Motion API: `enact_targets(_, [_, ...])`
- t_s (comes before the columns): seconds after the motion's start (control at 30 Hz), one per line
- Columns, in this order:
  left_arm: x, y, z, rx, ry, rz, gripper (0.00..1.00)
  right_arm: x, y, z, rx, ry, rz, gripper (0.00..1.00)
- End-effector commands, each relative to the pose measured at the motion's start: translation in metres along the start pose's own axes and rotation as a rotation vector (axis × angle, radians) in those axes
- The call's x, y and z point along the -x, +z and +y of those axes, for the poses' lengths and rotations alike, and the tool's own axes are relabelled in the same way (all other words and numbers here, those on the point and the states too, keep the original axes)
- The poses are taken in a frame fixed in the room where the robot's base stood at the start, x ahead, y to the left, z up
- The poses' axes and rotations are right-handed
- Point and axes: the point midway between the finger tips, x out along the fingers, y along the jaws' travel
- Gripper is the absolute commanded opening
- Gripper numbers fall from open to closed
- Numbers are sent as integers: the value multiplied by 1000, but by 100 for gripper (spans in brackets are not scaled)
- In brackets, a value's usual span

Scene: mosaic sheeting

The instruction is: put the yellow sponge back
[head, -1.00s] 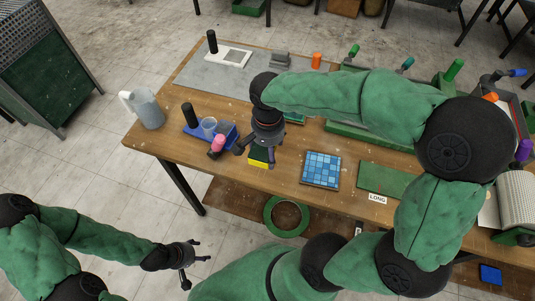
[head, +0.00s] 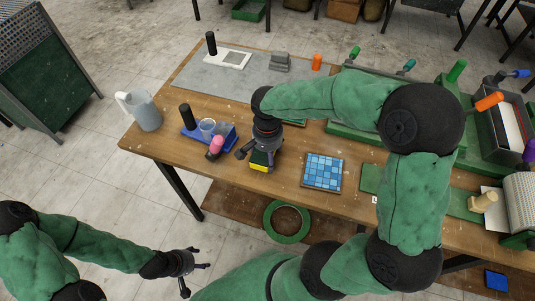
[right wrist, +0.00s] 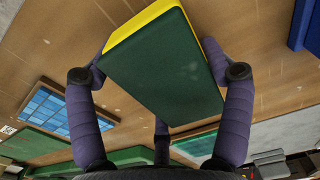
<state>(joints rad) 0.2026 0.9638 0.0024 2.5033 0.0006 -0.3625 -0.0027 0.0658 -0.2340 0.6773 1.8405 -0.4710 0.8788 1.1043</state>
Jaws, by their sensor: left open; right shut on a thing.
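The yellow sponge (head: 259,167) has a dark green face, which fills the middle of the right wrist view (right wrist: 165,70). My right gripper (head: 261,157) points down over the table's front part and is shut on the sponge, with fingers on both sides of it. I cannot tell whether the sponge touches the table. A blue caddy (head: 226,143) with cups and a pink-topped item stands just left of the sponge. My left gripper (head: 197,277) is open and empty, low in front of the table.
A blue mosaic sheet (head: 323,171) lies right of the sponge on the wooden table (head: 240,200). A clear jug (head: 147,111) stands at the left corner. Grey sheeting (head: 205,78) covers the back left.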

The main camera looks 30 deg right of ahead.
Motion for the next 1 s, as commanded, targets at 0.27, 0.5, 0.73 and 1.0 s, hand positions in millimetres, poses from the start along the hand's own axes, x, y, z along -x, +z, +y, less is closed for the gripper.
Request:
enact_targets(0.27, [-2,0,-1,0,0,0,61,-3,0,0,0,0,0,100])
enact_targets(0.5, [-2,0,-1,0,0,0,61,-3,0,0,0,0,0,100])
enact_targets(0.73, [2,0,1,0,0,0,61,3,0,0,0,0,0,100])
enact_targets(1.0, [16,1,6,0,0,0,61,51,-1,-1,1,-3,3,100])
